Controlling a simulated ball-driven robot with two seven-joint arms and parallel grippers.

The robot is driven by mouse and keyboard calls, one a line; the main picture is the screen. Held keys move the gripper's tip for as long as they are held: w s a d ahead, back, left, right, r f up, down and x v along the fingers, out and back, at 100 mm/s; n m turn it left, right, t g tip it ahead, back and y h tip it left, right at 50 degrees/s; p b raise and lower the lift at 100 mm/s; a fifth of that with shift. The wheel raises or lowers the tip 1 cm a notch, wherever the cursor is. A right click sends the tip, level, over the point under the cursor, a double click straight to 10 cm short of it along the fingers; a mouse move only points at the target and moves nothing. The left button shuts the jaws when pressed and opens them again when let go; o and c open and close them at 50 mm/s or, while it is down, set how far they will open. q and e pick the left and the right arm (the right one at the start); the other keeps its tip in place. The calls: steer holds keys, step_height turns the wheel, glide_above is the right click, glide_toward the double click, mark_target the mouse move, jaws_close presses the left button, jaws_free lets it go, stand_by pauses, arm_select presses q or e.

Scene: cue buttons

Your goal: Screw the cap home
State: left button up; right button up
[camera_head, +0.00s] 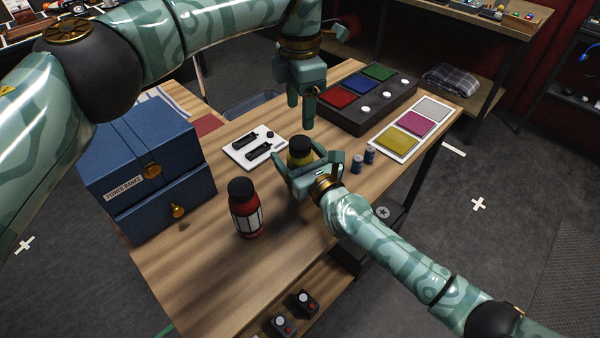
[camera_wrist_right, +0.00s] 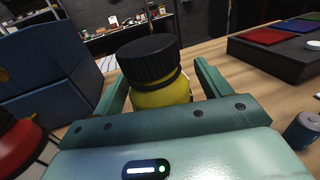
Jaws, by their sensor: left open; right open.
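A yellow bottle (camera_head: 297,160) with a black cap (camera_head: 300,145) stands on the wooden table. In the right wrist view the black cap (camera_wrist_right: 148,58) sits on top of the yellow bottle (camera_wrist_right: 162,96), looking slightly tilted. My right gripper (camera_head: 306,168) is open, with its fingers on either side of the bottle below the cap; its fingers also show in the wrist view (camera_wrist_right: 161,76). Whether they touch the bottle I cannot tell. My left gripper (camera_head: 301,112) is open and empty, pointing down above and behind the cap. The bottle's lower part is hidden by my right gripper.
A red bottle (camera_head: 246,218) with a black cap stands front left. Blue drawer boxes (camera_head: 145,160) are at left.

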steer(key=shift+w+a, duration=0.15)
steer(key=shift+w, duration=0.1)
steer(key=shift+c, duration=0.3)
